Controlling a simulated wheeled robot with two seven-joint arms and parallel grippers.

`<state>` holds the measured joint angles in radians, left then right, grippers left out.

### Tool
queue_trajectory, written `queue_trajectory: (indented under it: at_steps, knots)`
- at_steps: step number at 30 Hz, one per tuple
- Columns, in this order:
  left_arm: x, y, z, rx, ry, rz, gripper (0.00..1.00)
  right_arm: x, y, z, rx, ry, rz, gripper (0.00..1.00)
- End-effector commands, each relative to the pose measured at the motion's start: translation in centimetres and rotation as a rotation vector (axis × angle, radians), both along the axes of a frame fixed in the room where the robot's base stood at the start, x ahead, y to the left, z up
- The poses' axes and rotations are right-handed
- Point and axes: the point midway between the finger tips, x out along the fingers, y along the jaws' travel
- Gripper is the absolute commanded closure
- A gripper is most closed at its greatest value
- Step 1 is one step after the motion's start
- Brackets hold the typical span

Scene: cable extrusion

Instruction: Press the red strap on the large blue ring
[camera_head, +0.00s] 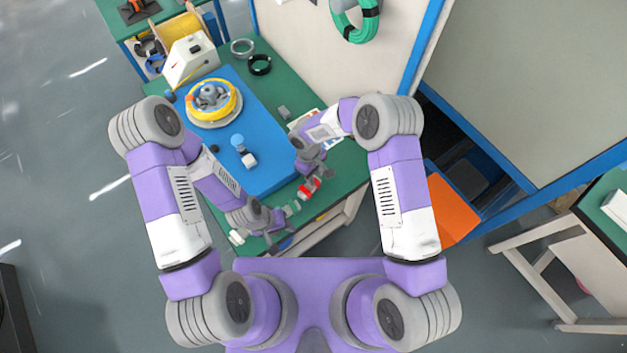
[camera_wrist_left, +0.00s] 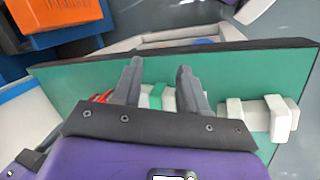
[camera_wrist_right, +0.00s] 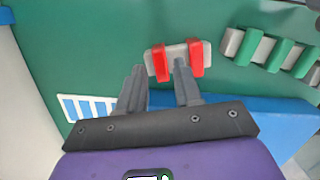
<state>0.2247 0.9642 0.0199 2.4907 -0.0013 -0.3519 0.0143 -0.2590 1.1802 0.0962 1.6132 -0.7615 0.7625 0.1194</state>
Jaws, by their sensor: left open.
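A pale holder with two red straps (camera_head: 309,187) lies near the front edge of the green table; in the right wrist view, the red straps (camera_wrist_right: 157,63) are just beyond my fingertips. My right gripper (camera_wrist_right: 159,65) has its fingers apart, one fingertip overlapping the holder in view; contact is unclear. My left gripper (camera_wrist_left: 159,66) is open above the table edge, with a green strap (camera_wrist_left: 156,96) on a pale piece showing between its fingers. A red bit (camera_wrist_left: 103,97) shows left of them. I cannot make out a large blue ring; a yellow ring (camera_head: 234,112) sits on the blue mat.
The blue mat (camera_head: 262,120) covers much of the green table. White strap pieces (camera_head: 238,237) lie at the front left corner. Dark and silver rings (camera_head: 260,65) lie behind. An orange bin (camera_head: 453,205) stands right.

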Motion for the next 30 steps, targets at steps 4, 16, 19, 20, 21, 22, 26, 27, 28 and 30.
queue_trajectory:
  at_steps: [4,16,19,20,21,22,26,27,28,30]
  knots:
    - [0.0,0.0,-0.5,0.0,0.0,0.0,0.57,0.0,0.0,-0.5,0.0,0.0,0.001,0.66]
    - [0.0,0.0,-1.5,0.0,0.0,0.0,0.57,0.0,0.0,-1.5,0.0,0.0,0.0,0.66]
    - [0.0,0.0,-1.7,0.0,0.0,0.0,0.57,0.0,0.0,-1.8,0.0,0.0,0.0,0.66]
    - [0.0,0.0,-1.8,0.0,0.0,0.0,0.57,0.0,0.0,-1.9,0.0,0.0,0.0,0.66]
    - [0.0,0.0,-1.9,0.0,0.0,0.0,0.57,0.0,0.0,-2.0,0.0,0.0,0.0,0.66]
    - [0.0,0.0,-1.9,0.0,0.0,0.0,0.57,0.0,0.0,-2.0,0.0,0.0,0.0,0.66]
    - [0.0,0.0,-2.2,0.0,0.0,0.0,0.57,0.0,0.0,-2.4,0.0,0.0,0.0,0.66]
    - [0.0,0.0,-2.3,0.0,0.0,0.0,0.57,0.0,0.0,-2.5,0.0,0.0,0.0,0.66]
    - [0.0,0.0,-2.4,0.0,0.0,0.0,0.57,0.0,0.0,-2.5,0.0,0.0,0.0,0.66]
    - [0.0,0.0,-2.4,0.0,0.0,0.0,0.57,0.0,0.0,-2.5,0.0,0.0,0.0,0.66]
